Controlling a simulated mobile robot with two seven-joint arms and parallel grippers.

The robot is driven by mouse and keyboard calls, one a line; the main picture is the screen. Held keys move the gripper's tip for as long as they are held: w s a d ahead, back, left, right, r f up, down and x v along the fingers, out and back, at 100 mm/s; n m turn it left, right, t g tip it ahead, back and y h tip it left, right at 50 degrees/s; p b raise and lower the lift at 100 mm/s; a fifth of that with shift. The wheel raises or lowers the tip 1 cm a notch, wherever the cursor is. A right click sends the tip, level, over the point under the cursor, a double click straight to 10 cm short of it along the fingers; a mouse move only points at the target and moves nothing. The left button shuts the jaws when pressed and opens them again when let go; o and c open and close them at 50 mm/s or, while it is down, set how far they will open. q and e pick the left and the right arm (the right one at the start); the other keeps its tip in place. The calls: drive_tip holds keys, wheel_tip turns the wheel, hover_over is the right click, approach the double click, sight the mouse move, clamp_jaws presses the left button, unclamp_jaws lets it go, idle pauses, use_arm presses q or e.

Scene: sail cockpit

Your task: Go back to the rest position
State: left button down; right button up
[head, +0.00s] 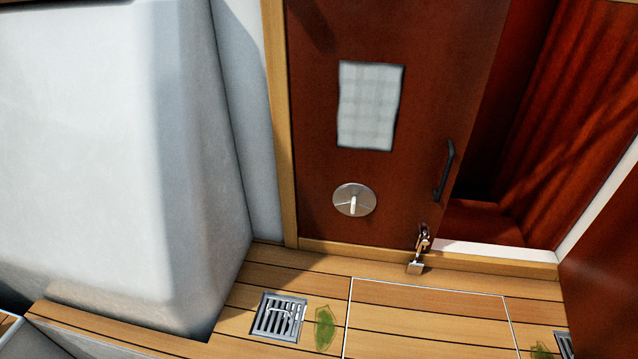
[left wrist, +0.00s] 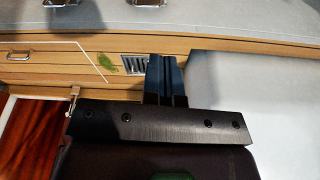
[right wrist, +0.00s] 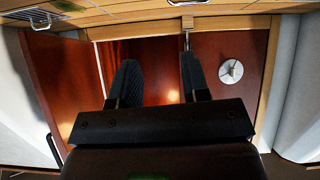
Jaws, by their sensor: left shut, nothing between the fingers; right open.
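Neither gripper shows in the head view. In the left wrist view, my left gripper (left wrist: 166,80) has its two dark fingers together with nothing between them. It hangs over the edge of the pale cockpit surface, near a floor drain. In the right wrist view, my right gripper (right wrist: 157,80) has its fingers spread apart and empty. Behind that gap are a dark opening and a red-brown wooden panel. No object is held in either gripper.
The slatted floor has a drain (head: 280,317) and a green leaf (head: 325,328). A white moulding (head: 110,150) fills the left.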

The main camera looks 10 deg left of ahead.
use_arm(q)
drive_tip(key=s+a+n+y, duration=0.1)
drive_tip(key=s+a+n, duration=0.1)
drive_tip(key=s, duration=0.2)
drive_tip(key=w+d+f+m+t+b, duration=0.1)
drive_tip(key=w+f+t+b, duration=0.3)
drive_tip(key=f, duration=0.3)
drive_tip(key=w+f+m+t+b, duration=0.1)
drive_tip(key=w+f+t+b, duration=0.2)
drive_tip(key=w+f+b, duration=0.4)
use_arm(e)
wheel_tip(320, 180, down, 9)
drive_tip(key=n+g, duration=0.1)
use_arm(q)
wheel_tip(320, 180, up, 10)
drive_tip(key=s+t+p, duration=0.1)
drive_tip(key=p, duration=1.2)
drive_tip(key=shift+s+a+n+h+p, duration=0.15)
drive_tip(key=shift+s+n+h+p, duration=0.05)
drive_tip(key=shift+n+h+p, duration=0.1)
use_arm(e)
wheel_tip(320, 180, up, 11)
drive_tip(key=m+t, duration=0.1)
drive_tip(key=shift+d, duration=0.2)
use_arm(q)
drive_tip(key=shift+f, duration=0.1)
use_arm(e)
drive_tip(key=shift+s, duration=0.15)
